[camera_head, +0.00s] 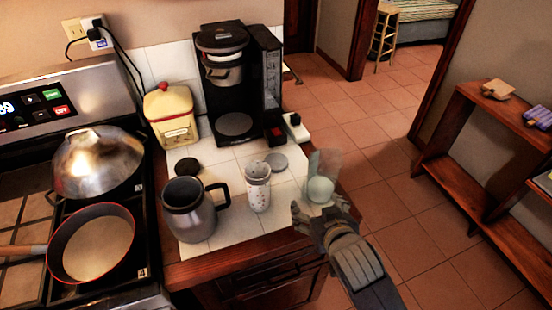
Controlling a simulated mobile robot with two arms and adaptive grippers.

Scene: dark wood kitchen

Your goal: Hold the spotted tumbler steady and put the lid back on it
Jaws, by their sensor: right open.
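The spotted tumbler (258,194), white with small dark spots, stands upright near the middle of the tiled counter. Its top looks open. A flat grey disc (276,162), which looks like a lid, lies on the tiles just behind it and to the right. A black round lid (187,167) lies further left, behind the steel mug. My right gripper (312,214) is open and empty at the counter's right front edge, to the right of the tumbler and apart from it. My left gripper is not in view.
A steel mug (191,214) with a black handle stands left of the tumbler. A clear glass vessel (321,184) stands at the right edge near my right gripper. A coffee maker (235,90) and yellow canister (170,118) stand behind. The stove (68,296) with pans is at left.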

